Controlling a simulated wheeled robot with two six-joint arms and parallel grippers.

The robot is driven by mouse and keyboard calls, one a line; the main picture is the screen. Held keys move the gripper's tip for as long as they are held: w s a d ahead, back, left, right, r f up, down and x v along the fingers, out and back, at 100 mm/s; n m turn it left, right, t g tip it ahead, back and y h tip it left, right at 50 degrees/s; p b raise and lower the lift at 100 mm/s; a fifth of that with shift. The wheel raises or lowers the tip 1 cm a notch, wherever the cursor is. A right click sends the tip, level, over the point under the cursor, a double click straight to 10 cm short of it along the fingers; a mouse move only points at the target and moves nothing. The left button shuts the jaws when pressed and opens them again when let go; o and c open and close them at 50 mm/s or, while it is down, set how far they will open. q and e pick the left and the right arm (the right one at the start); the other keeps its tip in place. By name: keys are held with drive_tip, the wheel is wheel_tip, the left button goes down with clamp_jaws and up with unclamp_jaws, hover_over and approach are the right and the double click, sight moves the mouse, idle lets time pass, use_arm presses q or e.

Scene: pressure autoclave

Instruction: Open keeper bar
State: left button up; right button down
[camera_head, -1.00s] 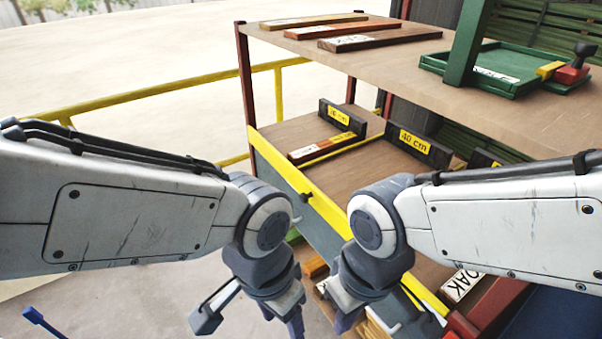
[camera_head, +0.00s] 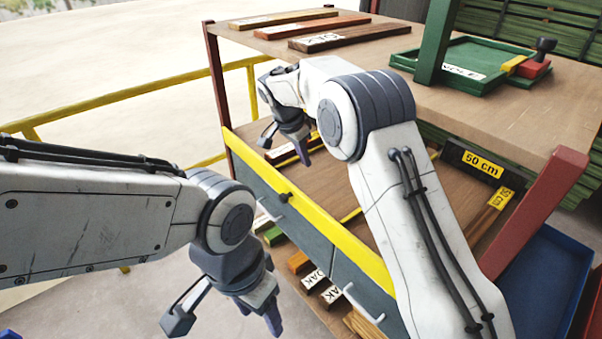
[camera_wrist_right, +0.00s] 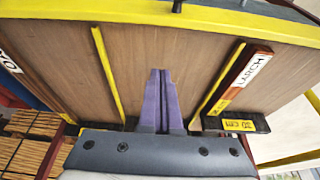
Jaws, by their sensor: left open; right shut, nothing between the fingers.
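The yellow bar (camera_head: 330,237) runs along the front edge of the middle shelf, above grey panels, with a black knob (camera_head: 285,197) on it. In the right wrist view the yellow bar (camera_wrist_right: 230,25) crosses the top, with a dark knob (camera_wrist_right: 177,5) at the upper edge. My right gripper (camera_head: 304,155) is over the middle shelf, behind the bar and apart from the knob. Its purple fingers (camera_wrist_right: 160,75) are shut and empty over the wooden shelf surface. My left gripper (camera_head: 260,312) hangs open and empty in front of the rack, lower left of the knob.
The upper shelf (camera_head: 380,62) holds wooden strips and a green tray (camera_head: 455,66) above. Labelled wood strips and a "50 cm" block (camera_head: 480,163) are on the middle shelf. A LARCH strip (camera_wrist_right: 245,80) lies near my right fingers. The grey panels have pale handles (camera_head: 362,303).

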drive_tip(key=p+x, duration=0.2)
drive_tip(key=x, duration=0.7)
drive_tip(key=shift+f, duration=0.2)
drive_tip(key=shift+s+a+r+p, duration=0.2)
drive_tip(key=shift+s+a+p, duration=0.25)
drive_tip(key=shift+s+a, duration=0.55)
drive_tip(key=shift+s+a+f, duration=0.15)
drive_tip(key=shift+s+a, duration=0.05)
drive_tip(key=shift+a, duration=0.35)
